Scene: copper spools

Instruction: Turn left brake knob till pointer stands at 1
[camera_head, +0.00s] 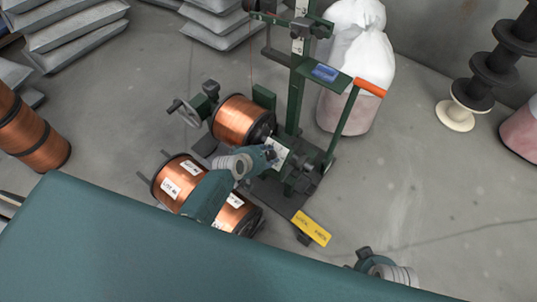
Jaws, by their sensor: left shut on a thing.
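The green winding stand (296,100) stands on the floor in the middle of the head view, with a copper spool (238,120) mounted on it. A pale dial plate (280,150) shows at the front of the stand, to the right of that spool. My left gripper (272,155) is at this plate, shut on a small part there, which looks like the left brake knob. The gripper hides the knob, and the pointer and its number cannot be read. My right gripper (363,254) shows only partly near the bottom edge; its fingers cannot be made out.
A labelled copper spool (176,180) lies below the stand, partly behind my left arm. A yellow tag (311,228) is at the stand's front right. White sacks (352,70) stand behind, and black spools (490,70) are stacked at right.

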